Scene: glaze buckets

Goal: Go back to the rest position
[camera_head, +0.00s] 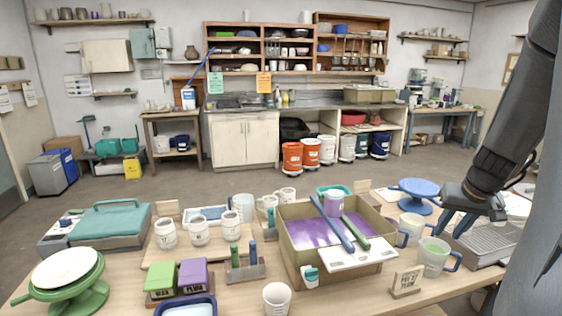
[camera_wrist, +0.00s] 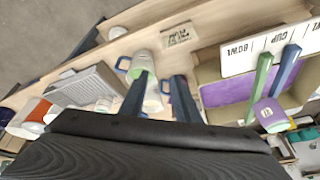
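My gripper (camera_head: 452,226) is at the right of the head view, above the table's right side. Its two dark blue fingers are apart, with nothing held between them; they also show in the wrist view (camera_wrist: 160,88). Just below and left of the fingertips stands a pale mug (camera_head: 434,258) with green inside and a blue handle. In the wrist view a mug with a blue handle (camera_wrist: 142,62) shows beside the left finger. I cannot tell whether a finger touches it.
A box with purple glaze (camera_head: 300,235) stands left of my gripper, with a blue and a green tool across it. A blue turntable (camera_head: 418,190) is behind, a grey ribbed tray (camera_head: 490,243) right, and a small sign (camera_head: 407,282) in front. Several mugs crowd the table's left half.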

